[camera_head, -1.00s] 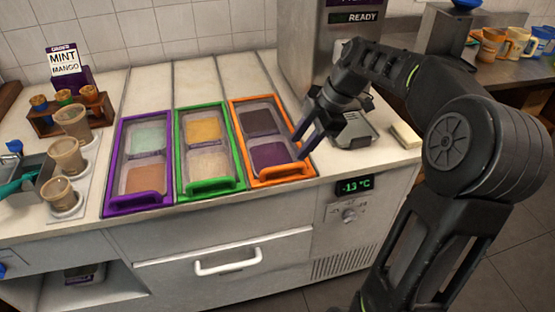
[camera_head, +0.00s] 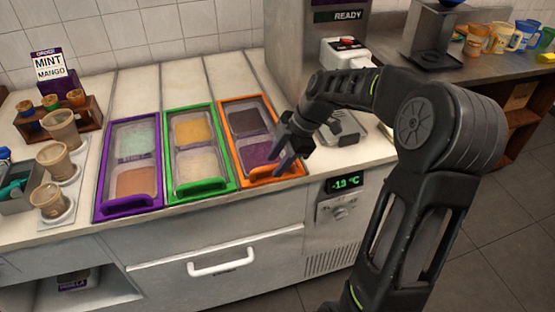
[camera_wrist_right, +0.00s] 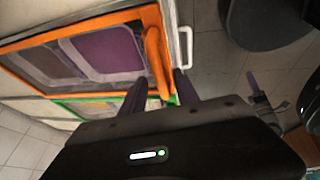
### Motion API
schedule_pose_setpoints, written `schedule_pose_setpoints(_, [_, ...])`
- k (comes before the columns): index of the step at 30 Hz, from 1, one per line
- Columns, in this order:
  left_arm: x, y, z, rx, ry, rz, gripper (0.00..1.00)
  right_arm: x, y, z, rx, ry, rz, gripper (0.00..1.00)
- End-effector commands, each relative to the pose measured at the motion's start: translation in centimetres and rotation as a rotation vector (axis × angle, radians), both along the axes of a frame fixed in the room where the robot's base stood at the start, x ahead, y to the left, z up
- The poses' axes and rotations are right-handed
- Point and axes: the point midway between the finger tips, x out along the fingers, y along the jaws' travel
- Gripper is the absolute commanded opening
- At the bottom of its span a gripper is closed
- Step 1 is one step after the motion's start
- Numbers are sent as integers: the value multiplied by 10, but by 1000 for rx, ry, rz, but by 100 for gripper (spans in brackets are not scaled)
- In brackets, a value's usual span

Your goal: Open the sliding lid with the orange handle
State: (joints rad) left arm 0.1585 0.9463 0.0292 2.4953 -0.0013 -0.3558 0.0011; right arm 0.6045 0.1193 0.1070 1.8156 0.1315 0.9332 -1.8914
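The orange-framed sliding lid (camera_head: 228,127) is the rightmost of three lids on the counter. It covers a dark tub and a purple tub, and looks closed. Its orange handle (camera_head: 262,176) is at the front edge. My right gripper (camera_head: 283,165) is at the handle's right part, fingers pointing down and partly hiding it. In the right wrist view, the orange handle (camera_wrist_right: 157,62) appears between the two separated fingers of the gripper (camera_wrist_right: 161,86). The fingers look open, and contact with the handle cannot be made out. My left gripper is not in view.
The green lid (camera_head: 172,150) and purple lid (camera_head: 100,175) lie to the left. A small scale-like device (camera_head: 345,130) stands right of the orange lid. A white drawer handle (camera_head: 220,263) is below the counter. Cups (camera_head: 54,160) stand at the left.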

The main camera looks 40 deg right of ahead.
Motion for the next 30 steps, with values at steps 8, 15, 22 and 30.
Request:
schedule_pose_setpoints(8, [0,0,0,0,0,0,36,0,0,0,0,0,0,29])
schedule_pose_setpoints(15, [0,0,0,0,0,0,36,0,0,0,0,0,0,9])
schedule_pose_setpoints(22, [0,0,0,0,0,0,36,0,0,1,0,0,0,0])
schedule_pose_setpoints(30, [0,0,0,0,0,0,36,0,0,1,0,0,0,0])
